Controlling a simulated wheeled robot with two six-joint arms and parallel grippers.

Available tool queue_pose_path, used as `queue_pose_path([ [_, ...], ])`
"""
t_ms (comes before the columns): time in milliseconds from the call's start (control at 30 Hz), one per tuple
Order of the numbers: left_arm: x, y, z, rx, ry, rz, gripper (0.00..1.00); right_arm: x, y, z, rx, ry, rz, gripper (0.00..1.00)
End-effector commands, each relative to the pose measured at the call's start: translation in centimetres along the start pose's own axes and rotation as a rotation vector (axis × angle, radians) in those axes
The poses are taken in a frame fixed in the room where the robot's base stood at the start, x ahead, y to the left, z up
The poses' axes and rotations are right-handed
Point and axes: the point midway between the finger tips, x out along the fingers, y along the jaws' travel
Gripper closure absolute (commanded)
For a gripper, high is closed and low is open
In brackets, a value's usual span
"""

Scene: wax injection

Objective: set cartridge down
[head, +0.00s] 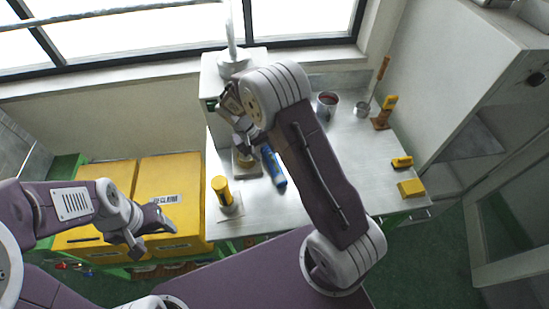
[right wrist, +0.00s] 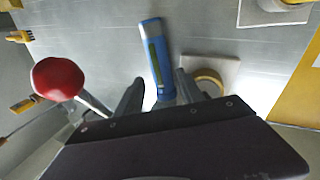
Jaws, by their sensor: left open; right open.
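A blue cylinder (head: 274,168) with a dark slot along its side, which looks like the cartridge, lies on the metal table (head: 310,200). In the right wrist view the blue cylinder (right wrist: 155,52) shows between and beyond the two fingers of my right gripper (right wrist: 158,92), which is open and not closed on it. In the head view my right gripper (head: 244,146) hangs over the table just left of the cylinder's far end. Whether the fingers touch it I cannot tell. My left gripper (head: 154,243) is open and empty above the yellow crates.
A brass-coloured ring (right wrist: 208,80) sits on a pale plate right beside the fingers. A yellow cylinder (head: 222,190) stands on a plate near the table's left edge. Yellow crates (head: 170,170) stand left.

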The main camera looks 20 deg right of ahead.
Motion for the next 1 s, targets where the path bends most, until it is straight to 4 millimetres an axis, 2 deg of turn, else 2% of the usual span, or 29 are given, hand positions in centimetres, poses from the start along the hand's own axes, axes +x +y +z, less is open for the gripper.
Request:
queue_pose_path([
  [200, -0.8, 0.0, -0.1, 0.0, 0.0, 0.0, 0.32, 3.1, 0.1, 0.1, 0.0, -0.005, 0.001, 0.55],
  [467, -1.5, 0.0, -0.2, 0.0, 0.0, 0.0, 0.32, 4.8, 0.2, 0.0, -0.001, -0.005, 0.0, 0.55],
  [567, -2.3, 0.0, -0.3, 0.0, 0.0, 0.0, 0.32, 6.7, 0.3, -0.1, 0.0, -0.006, 0.0, 0.55],
  [700, -2.4, 0.0, -0.3, 0.0, 0.0, 0.0, 0.32, 8.7, 0.2, -0.2, 0.001, -0.003, 0.0, 0.55],
  [933, -2.3, 0.0, -0.2, 0.0, 0.0, 0.0, 0.32, 9.0, 0.2, -0.2, 0.0, 0.0, -0.001, 0.55],
  [967, -2.3, 0.0, -0.2, 0.0, 0.0, 0.0, 0.32, 9.0, 0.2, -0.2, 0.0, 0.0, -0.001, 0.61],
  [1000, -2.3, 0.0, -0.2, 0.0, 0.0, 0.0, 0.32, 9.0, 0.2, -0.2, 0.0, 0.0, -0.001, 0.72],
])
